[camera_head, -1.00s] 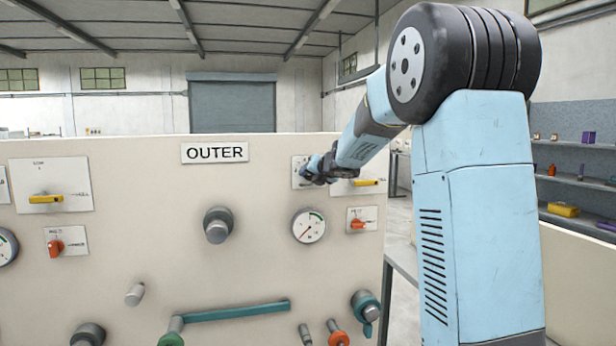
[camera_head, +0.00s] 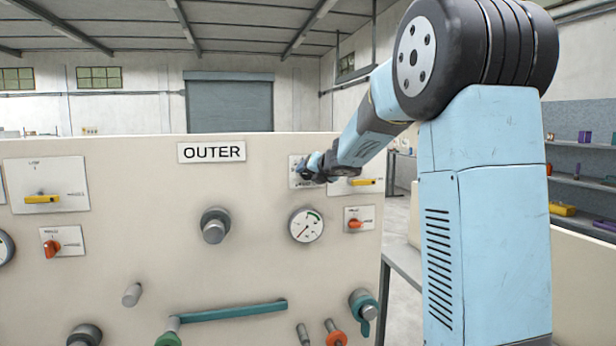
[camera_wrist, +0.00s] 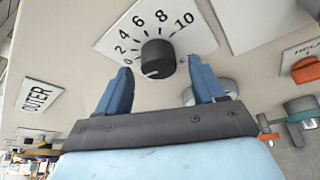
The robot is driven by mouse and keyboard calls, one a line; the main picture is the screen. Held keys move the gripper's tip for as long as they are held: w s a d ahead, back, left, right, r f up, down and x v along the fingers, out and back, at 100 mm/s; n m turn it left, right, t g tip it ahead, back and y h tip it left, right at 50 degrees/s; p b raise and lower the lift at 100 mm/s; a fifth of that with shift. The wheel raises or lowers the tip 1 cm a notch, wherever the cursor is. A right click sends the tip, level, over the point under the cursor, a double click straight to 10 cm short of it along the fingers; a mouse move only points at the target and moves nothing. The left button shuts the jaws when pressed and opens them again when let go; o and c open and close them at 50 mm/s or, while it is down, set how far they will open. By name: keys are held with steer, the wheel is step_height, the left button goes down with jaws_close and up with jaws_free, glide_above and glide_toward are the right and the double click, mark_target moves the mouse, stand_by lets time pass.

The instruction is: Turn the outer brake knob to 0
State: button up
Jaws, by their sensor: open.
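The brake knob (camera_wrist: 158,58) is a dark round knob on a white plate (camera_wrist: 192,40) with a scale from 0 to 10. A light mark shows low on its face, on the side away from the high numbers. My gripper (camera_wrist: 159,67) is open, its two blue fingers pointing at the panel on either side of the knob. Whether the fingers touch it I cannot tell. In the head view my gripper (camera_head: 312,167) is at the panel's upper right and hides the knob. The OUTER sign (camera_head: 212,152) is left of it; it also shows in the wrist view (camera_wrist: 40,96).
A pressure gauge (camera_head: 306,226), a small red switch (camera_head: 355,224) and a yellow handle (camera_head: 363,182) sit close by on the panel. A grey knob (camera_head: 214,227) and a long teal lever (camera_head: 235,311) are lower left.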

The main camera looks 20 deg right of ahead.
steer(key=v, duration=1.2)
steer(key=shift+f, duration=0.15)
steer(key=s+d+f+m+g+h, duration=0.1)
steer(key=s+d+m+h, duration=0.15)
steer(key=s+m, duration=0.65)
steer(key=s+d+f+m+g+h, duration=0.15)
steer(key=s+m+h, duration=0.25)
steer(key=s+m, duration=0.55)
steer(key=s+a+f+m+g+y, duration=0.2)
steer(key=s+a+f+m, duration=0.2)
steer(key=s, duration=0.4)
steer(key=s+a+f+m+g+y, duration=0.2)
steer(key=s+a+f+m+g, duration=0.1)
steer(key=s+f+m, duration=0.4)
steer(key=s+m, duration=0.2)
steer(key=shift+s+a+f+g, duration=0.25)
steer(key=shift+a+f+g, duration=0.05)
steer(key=shift+a+g, duration=0.1)
steer(key=shift+m, duration=0.25)
